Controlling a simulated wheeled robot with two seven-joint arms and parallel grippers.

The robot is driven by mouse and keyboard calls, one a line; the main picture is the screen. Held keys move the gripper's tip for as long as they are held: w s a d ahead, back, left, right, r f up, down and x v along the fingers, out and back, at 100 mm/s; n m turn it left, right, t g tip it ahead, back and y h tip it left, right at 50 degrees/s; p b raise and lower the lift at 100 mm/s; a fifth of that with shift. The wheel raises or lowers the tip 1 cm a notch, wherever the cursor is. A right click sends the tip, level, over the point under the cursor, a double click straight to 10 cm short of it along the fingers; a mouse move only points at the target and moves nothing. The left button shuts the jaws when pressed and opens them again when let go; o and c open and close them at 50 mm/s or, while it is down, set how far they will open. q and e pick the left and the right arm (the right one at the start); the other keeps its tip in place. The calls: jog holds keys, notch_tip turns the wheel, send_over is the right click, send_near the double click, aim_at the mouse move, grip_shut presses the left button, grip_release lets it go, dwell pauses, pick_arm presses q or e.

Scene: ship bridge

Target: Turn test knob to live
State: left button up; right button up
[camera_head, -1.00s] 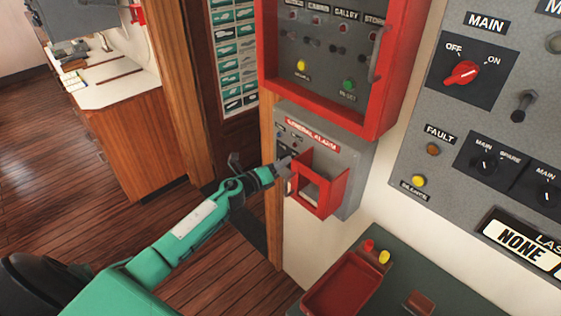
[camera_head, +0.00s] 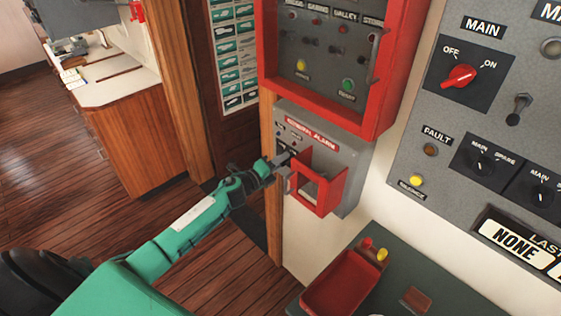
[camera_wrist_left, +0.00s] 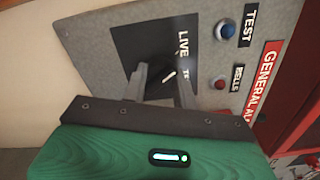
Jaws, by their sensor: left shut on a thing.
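The test knob (camera_wrist_left: 167,77) is black with a white mark, on a dark plate on the grey general alarm box. The box (camera_head: 352,165) shows below the red-framed panel in the head view. In the wrist view the word LIVE (camera_wrist_left: 182,44) is above and right of the knob, and a partly hidden label starting "TE" is to its right. The white mark slants up and right, between the two. My left gripper (camera_wrist_left: 163,84) is shut on the knob, one finger on each side. In the head view my left gripper (camera_head: 281,167) hides the knob. My right gripper is not in view.
A red open guard frame (camera_head: 330,192) sticks out just right of the left gripper. Blue (camera_wrist_left: 224,30) and red buttons are near the knob. A red tray (camera_head: 340,285) is below, and a main switch panel (camera_head: 470,110) is at right. Wooden floor is open at left.

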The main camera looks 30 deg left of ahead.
pick_arm(q)
jog(key=o, duration=1)
jog(key=shift+s+a, duration=0.1)
jog(key=shift+b+v, duration=2.35)
jog(key=shift+v, duration=4.4)
